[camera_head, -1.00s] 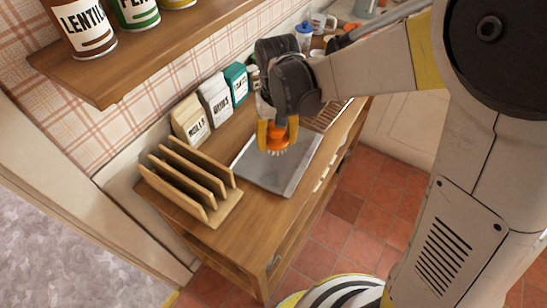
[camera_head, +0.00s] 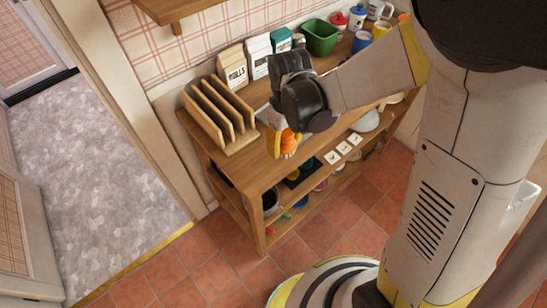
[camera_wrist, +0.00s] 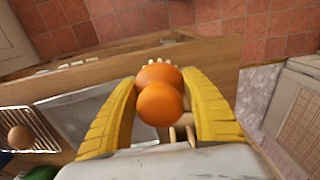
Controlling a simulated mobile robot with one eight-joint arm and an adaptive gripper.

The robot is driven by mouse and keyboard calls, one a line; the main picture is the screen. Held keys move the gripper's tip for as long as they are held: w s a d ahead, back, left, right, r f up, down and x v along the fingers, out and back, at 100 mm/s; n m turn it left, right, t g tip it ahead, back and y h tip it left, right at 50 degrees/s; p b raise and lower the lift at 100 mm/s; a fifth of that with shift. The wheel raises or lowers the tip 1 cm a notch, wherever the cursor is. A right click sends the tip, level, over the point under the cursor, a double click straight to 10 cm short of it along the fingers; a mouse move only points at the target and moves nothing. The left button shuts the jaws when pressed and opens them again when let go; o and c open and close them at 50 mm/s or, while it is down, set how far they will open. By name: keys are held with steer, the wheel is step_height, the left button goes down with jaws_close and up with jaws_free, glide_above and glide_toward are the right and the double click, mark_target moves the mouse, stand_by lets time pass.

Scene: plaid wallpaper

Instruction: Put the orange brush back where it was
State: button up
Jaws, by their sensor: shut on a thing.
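My gripper (camera_head: 283,150) has yellow fingers and is shut on the orange brush (camera_head: 289,142). It holds the brush near the front edge of the wooden counter (camera_head: 252,155), to the right of the slatted wooden rack. In the wrist view the brush (camera_wrist: 160,103) sits between the two yellow fingers, its round orange end toward the camera and pale bristle tips just showing beyond. A grey metal tray (camera_wrist: 85,112) lies behind and left of the brush there. In the head view my wrist covers most of the tray area. I cannot tell whether the brush touches anything below.
The slatted wooden rack (camera_head: 222,112) stands at the counter's left end. Paper packets (camera_head: 233,70), a green tub (camera_head: 320,37) and mugs line the wall. Lower shelves hold bowls and coloured items. A wire rack (camera_wrist: 28,130) is left in the wrist view. Tiled floor lies in front.

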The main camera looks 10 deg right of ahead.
steer(key=a+f, duration=0.1)
steer(key=w+a+f, duration=0.1)
steer(key=a, duration=0.1)
steer(key=shift+b, duration=0.3)
steer(key=shift+d+f+b, duration=0.1)
steer(key=shift+f+b, duration=0.65)
steer(key=shift+f, duration=1.1)
steer(key=shift+f, duration=0.2)
steer(key=o, duration=1.3)
